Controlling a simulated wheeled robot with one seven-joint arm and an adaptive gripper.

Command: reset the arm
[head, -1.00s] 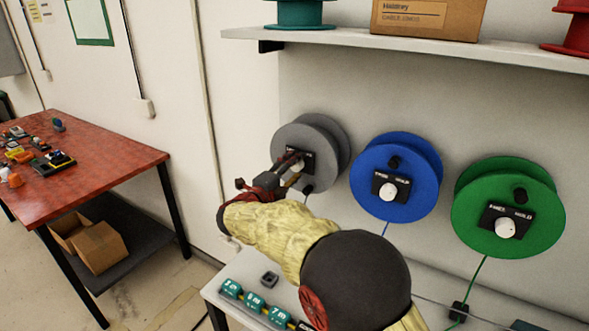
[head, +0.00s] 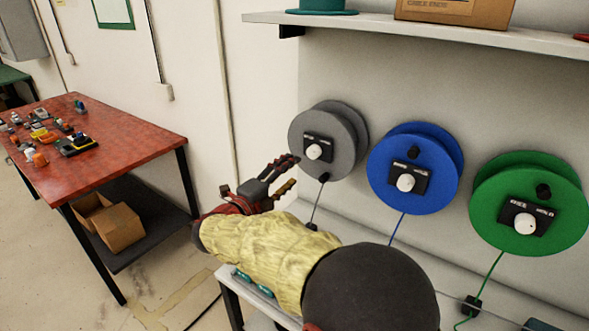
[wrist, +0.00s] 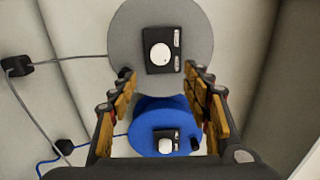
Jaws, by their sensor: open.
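My gripper (head: 290,174) is open and empty in the head view, a little in front of and below-left of the grey reel's control plate. The grey reel (head: 350,128) is on the wall, with a black plate and a white knob (head: 314,152). In the wrist view, my gripper (wrist: 160,95) shows its two fingers spread apart, with the grey reel (wrist: 132,50) and its white knob (wrist: 161,54) beyond them. The blue reel (head: 440,180) lies to the right in the head view and between the fingers in the wrist view. My arm hides part of the bench.
A green reel (head: 560,222) is on the wall at right. A shelf (head: 380,27) runs above the reels, and a white bench (head: 229,280) stands below them. A red table (head: 130,148) with small items stands at left. Bare floor lies between.

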